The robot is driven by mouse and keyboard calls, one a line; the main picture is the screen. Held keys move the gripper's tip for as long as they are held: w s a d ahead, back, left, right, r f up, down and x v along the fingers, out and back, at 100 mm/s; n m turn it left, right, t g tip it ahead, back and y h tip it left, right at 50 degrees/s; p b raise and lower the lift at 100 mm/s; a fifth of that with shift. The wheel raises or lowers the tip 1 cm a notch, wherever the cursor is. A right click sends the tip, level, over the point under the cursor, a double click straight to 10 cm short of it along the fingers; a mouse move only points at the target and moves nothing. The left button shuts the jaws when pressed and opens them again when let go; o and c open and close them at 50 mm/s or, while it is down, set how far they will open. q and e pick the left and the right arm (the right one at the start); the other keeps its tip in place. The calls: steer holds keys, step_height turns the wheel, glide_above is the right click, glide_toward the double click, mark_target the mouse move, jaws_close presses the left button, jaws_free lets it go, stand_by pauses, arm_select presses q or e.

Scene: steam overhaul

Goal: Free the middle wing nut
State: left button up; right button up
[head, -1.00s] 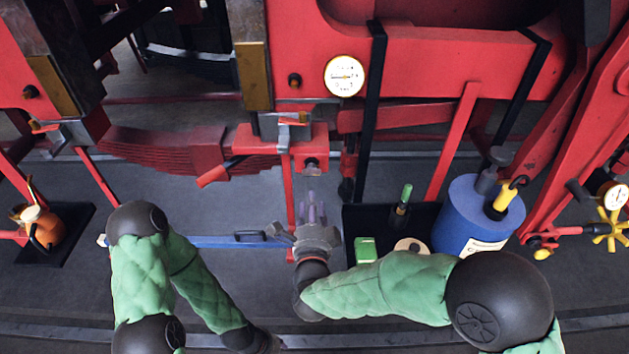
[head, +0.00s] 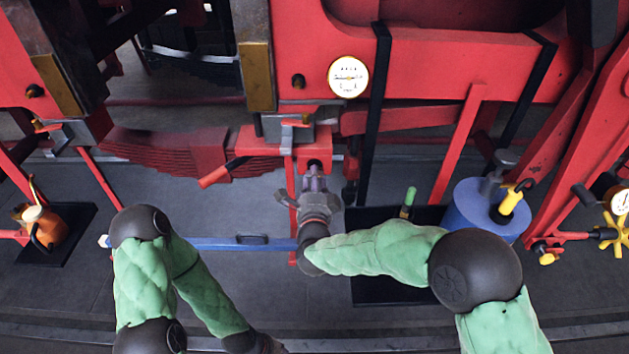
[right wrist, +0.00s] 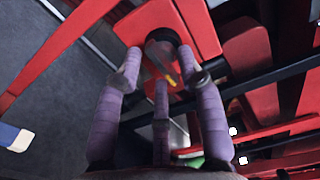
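My right gripper (head: 314,182) has three purple fingers and reaches up to a red block (head: 262,142) under the locomotive frame. In the right wrist view the fingers (right wrist: 163,82) are spread, with a gap between their tips. The fingers partly hide the fitting in the head view. My left forearm ends at the bottom edge, and its gripper is out of view.
A blue bar (head: 200,241) runs behind my left arm. A black tray (head: 385,290) and blue drum (head: 470,212) stand at right, partly behind my right arm. An orange oil can (head: 48,228) is far left. A gauge (head: 348,77) is above; red rods flank the space.

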jaws_close()
steer(key=shift+n, duration=0.4)
steer(key=n+p, duration=0.1)
steer(key=n, duration=0.9)
steer(key=n+p, duration=0.2)
steer(key=n, duration=0.8)
steer(key=shift+d+r+n, duration=0.2)
steer(key=shift+n, duration=0.2)
jaws_free()
